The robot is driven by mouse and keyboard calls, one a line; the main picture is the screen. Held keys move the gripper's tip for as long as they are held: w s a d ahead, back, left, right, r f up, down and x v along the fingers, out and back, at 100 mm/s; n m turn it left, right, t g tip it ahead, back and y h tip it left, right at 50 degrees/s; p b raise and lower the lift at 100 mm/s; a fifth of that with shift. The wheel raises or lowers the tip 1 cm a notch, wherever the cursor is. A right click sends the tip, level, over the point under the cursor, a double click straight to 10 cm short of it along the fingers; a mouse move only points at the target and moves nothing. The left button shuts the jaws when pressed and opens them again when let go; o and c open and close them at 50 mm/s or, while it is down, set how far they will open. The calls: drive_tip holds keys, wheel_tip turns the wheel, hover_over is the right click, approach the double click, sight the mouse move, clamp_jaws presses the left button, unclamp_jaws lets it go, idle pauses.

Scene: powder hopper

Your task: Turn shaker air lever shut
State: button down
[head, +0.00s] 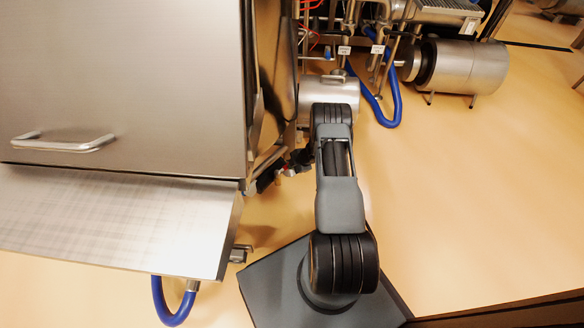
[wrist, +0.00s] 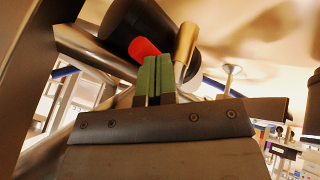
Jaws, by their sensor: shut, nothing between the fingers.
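A red lever-like part (wrist: 143,49), which looks like the shaker air lever, shows in the wrist view just beyond my fingertips, in front of a dark round body. My gripper (wrist: 155,78) has its green fingers closed together with nothing between them. The fingertips sit just below and right of the red part; I cannot tell whether they touch it. A brass-coloured cylinder (wrist: 187,45) stands just right of the fingertips.
The large steel cabinet (head: 120,80) with a handle (head: 62,144) and a sloping shelf (head: 110,220) fills the left. Blue hoses (head: 392,110) and a steel motor-like cylinder (head: 468,66) stand at the back right. The tan floor (head: 470,190) on the right is clear.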

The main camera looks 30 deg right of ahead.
drive_tip(key=shift+w+d, duration=0.25)
drive_tip(key=shift+w, duration=0.2)
idle(0.4)
